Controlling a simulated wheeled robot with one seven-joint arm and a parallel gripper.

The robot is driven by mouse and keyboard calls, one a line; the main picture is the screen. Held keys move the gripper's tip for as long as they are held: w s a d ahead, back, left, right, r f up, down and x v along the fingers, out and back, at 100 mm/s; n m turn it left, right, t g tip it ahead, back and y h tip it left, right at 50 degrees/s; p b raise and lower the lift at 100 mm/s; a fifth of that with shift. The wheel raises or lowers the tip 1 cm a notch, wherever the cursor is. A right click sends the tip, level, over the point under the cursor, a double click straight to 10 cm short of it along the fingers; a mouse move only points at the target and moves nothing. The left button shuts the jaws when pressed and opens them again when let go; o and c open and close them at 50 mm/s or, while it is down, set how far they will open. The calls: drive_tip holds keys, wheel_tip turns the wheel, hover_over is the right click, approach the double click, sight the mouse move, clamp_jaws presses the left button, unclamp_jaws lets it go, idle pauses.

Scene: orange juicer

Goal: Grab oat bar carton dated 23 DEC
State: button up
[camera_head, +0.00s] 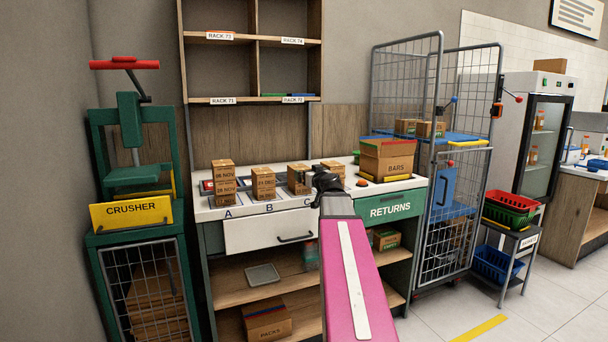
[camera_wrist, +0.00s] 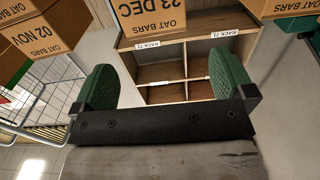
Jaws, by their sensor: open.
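In the wrist view, the oat bar carton marked 23 DEC (camera_wrist: 140,16) is cut off by the top edge, above the gap between my fingertips. Another oat bar carton marked 02 NOV (camera_wrist: 40,38) is at upper left, with a third carton (camera_wrist: 285,8) at upper right. My gripper (camera_wrist: 165,80) is open, its green pads apart with no carton between them. In the head view, my gripper (camera_head: 328,182) is beside the carton stack at C (camera_head: 299,178) and partly covers it. Dates on that stack are not readable there.
Other carton stacks stand at A (camera_head: 223,183) and B (camera_head: 263,184) on the white bench. A larger BARS box (camera_head: 387,158) is at the bench's right. The wall rack (camera_head: 252,100) is behind, the crusher (camera_head: 133,212) left, and a wire cage (camera_head: 405,88) right.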

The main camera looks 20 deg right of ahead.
sight(301, 167)
drive_tip(key=w, duration=1.1)
drive_tip(key=shift+f, duration=0.15)
drive_tip(key=shift+s, duration=0.1)
drive_tip(key=c, duration=0.9)
